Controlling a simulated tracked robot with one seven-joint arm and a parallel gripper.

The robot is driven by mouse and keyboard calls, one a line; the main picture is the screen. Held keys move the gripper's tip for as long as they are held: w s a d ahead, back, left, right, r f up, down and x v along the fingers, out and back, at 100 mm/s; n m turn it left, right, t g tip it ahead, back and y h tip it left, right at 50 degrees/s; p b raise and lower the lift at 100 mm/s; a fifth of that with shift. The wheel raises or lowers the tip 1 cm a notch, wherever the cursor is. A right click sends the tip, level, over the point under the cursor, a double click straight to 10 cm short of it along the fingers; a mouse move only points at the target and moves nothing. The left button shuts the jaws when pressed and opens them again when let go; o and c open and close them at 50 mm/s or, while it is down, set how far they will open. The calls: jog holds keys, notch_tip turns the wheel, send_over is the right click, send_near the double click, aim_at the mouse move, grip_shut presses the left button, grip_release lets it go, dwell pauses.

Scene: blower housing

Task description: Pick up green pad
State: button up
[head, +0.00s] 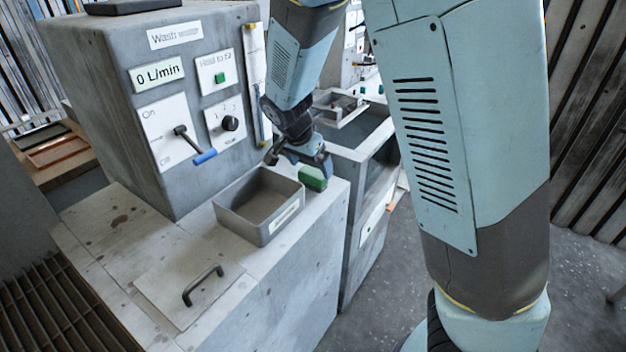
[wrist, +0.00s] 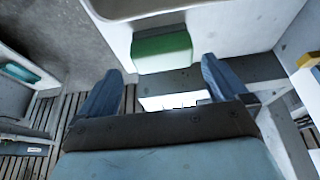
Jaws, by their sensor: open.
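The green pad (head: 313,178) is a small block at the right rear edge of the grey counter, just right of the grey tray, in the head view. In the wrist view the green pad (wrist: 162,50) lies ahead of the fingertips, roughly centred between them. My gripper (head: 298,162) is close above and beside the pad in the head view, and its fingers partly overlap it. I cannot tell whether a finger touches the pad.
An open grey tray (head: 225,207) with a label stands on the counter (head: 100,235) next to the pad. A control box (head: 120,90) with a blue-tipped lever (head: 204,157) rises behind. A plate with a handle (head: 203,284) lies in front. A basin unit (head: 355,150) stands to the right.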

aim_at(312, 172)
jog(key=shift+x, duration=2.65)
jog(key=shift+w+a, duration=0.15)
jog(key=c, duration=0.8)
jog(key=shift+r, duration=0.15)
jog(key=shift+r, duration=0.2)
notch_tip(312, 172, up, 2)
jog(key=shift+r, duration=0.2)
jog(key=s+r, duration=0.3)
jog(key=s, duration=0.1)
jog(key=s+a+r, duration=0.1)
jog(key=s+r, duration=0.2)
jog(key=s, duration=0.2)
jog(key=s+a+r, duration=0.1)
jog(key=s+r, duration=0.3)
jog(key=s, duration=0.1)
